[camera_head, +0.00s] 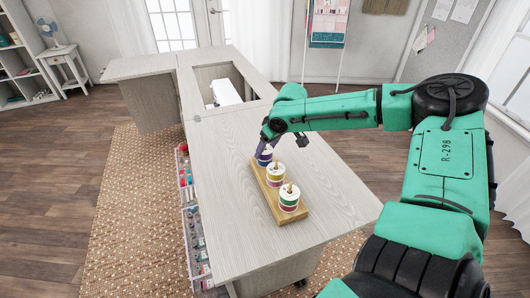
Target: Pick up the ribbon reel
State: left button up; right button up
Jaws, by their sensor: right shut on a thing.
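A wooden board (262,186) lies on the cabinet top with several reels in a row along it. The near reel (289,199) has a white top and a green and dark red band. The middle reel (275,174) has a white top and a yellow and purple band. The far reel (265,157) is blue and white and partly hidden by my right gripper (263,150). That gripper points down at the far end of the board and is shut on the far reel. I cannot tell whether this reel is clear of the board. My left gripper is not in view.
The pale cabinet top (221,150) is bare around the board. Behind it a white machine (226,92) sits in a square opening. An open door rack (192,221) with small items lines the left side. A stand with a fan (53,35) is far left.

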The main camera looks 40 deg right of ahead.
aim_at(267, 150)
notch_tip(267, 150, up, 20)
jog(key=p, duration=0.2)
dwell(0.4)
